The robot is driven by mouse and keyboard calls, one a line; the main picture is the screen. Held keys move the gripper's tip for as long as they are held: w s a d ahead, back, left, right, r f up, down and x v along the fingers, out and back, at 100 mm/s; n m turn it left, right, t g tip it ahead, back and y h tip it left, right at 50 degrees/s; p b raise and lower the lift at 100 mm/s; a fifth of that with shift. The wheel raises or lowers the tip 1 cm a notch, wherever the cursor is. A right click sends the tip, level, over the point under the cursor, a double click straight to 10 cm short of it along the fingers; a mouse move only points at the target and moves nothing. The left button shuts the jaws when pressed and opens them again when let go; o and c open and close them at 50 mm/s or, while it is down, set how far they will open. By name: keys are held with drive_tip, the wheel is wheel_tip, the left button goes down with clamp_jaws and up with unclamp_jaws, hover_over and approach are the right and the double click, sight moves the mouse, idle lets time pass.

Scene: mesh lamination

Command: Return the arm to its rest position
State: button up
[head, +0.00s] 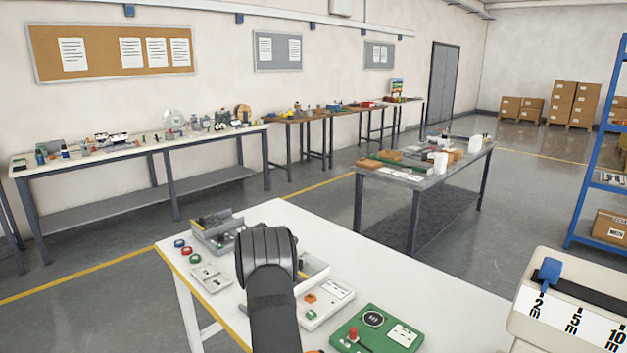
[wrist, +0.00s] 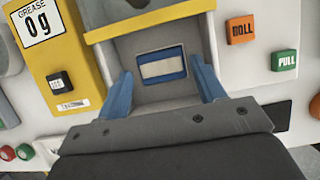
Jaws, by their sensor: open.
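My gripper (wrist: 162,72) shows in the wrist view with its two blue fingers apart. Between and just beyond the fingers is a grey bay holding a small blue-and-white striped piece (wrist: 162,67) in a dark frame. I cannot tell whether the fingers touch the bay's sides. Nothing is seen gripped. In the head view my dark arm reaches over the white table (head: 440,310) and hides the fingers and part of the station behind it.
The wrist view shows a yellow grease panel (wrist: 62,52) reading 0 g, an orange ROLL button (wrist: 241,30) and a green PULL button (wrist: 285,60). In the head view, a green box (head: 377,332) with a red button and a lever unit (head: 575,305) stand right of my arm; a grey tray (head: 217,233) stands left.

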wheel_tip(320, 180, up, 2)
drive_tip(key=shift+r, duration=0.15)
drive_tip(key=s+d+r, duration=0.5)
drive_tip(key=d+r, duration=0.2)
drive_tip(key=d, duration=0.4)
drive_tip(key=s+a+f, duration=0.2)
drive_tip(key=s, duration=0.5)
drive_tip(key=s+a+f, duration=0.2)
drive_tip(key=s+a, duration=0.1)
drive_tip(key=s, duration=0.4)
drive_tip(key=shift+n, duration=0.3)
drive_tip(key=w+a+f, duration=0.1)
drive_tip(key=a+f, duration=0.1)
drive_tip(key=a, duration=0.1)
drive_tip(key=w+a+f, duration=0.1)
drive_tip(key=a+f, duration=0.1)
drive_tip(key=a, duration=0.1)
drive_tip(key=w+a+f, duration=0.1)
drive_tip(key=a+f, duration=0.2)
drive_tip(key=a, duration=0.1)
drive_tip(key=shift+w+a, duration=0.1)
drive_tip(key=shift+w, duration=0.25)
drive_tip(key=shift+a+f, duration=0.1)
drive_tip(key=shift+f, duration=0.3)
drive_tip(key=shift+c, duration=0.2)
